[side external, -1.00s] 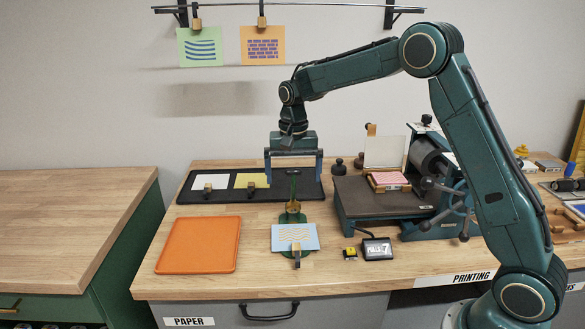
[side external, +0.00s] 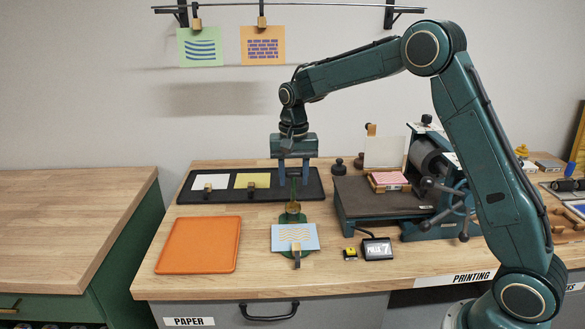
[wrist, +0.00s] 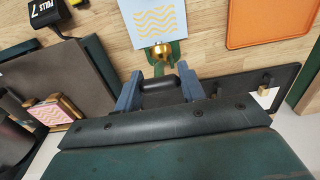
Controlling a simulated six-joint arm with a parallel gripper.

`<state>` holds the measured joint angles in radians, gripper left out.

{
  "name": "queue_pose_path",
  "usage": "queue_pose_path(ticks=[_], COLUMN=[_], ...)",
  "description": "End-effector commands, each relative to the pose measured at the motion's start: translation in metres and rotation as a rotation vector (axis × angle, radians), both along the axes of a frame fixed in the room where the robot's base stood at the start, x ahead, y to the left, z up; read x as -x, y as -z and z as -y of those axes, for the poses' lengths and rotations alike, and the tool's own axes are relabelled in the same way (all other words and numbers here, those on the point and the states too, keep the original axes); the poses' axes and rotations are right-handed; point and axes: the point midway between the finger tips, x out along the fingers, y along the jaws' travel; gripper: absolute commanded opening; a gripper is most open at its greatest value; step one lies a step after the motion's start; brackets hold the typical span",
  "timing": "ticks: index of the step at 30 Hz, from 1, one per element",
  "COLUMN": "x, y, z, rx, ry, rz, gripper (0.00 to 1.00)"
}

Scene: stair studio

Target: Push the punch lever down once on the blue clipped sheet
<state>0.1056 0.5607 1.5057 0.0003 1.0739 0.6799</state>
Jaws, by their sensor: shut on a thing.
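The blue sheet (side external: 287,236) with a wavy yellow print lies at the punch on the wooden worktop, with a clip (side external: 297,254) at its front edge. The green punch (side external: 292,217) with a brass part stands just behind the sheet, and its green lever (side external: 294,189) rises toward my gripper (side external: 294,182). My gripper points down above and behind the sheet, its two fingers drawn in around the lever's dark handle. In the wrist view the handle (wrist: 158,82) lies between the blue fingers, and the blue sheet (wrist: 155,18) is beyond the brass part.
An orange tray (side external: 199,245) lies left of the punch. A black tray (side external: 228,196) with clipped white and yellow sheets is behind. The printing press (side external: 395,207) stands to the right, with a small display (side external: 377,249) and a yellow-black item (side external: 350,253) before it.

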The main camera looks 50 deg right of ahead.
Motion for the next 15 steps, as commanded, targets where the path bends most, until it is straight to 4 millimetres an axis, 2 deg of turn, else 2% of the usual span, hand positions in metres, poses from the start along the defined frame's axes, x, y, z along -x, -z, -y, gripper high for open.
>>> queue_pose_path(ticks=[15], x=[0.0095], y=[0.0044], z=[-0.0090], rx=[-0.001], ry=[-0.001], rz=[-0.005], gripper=[0.29])
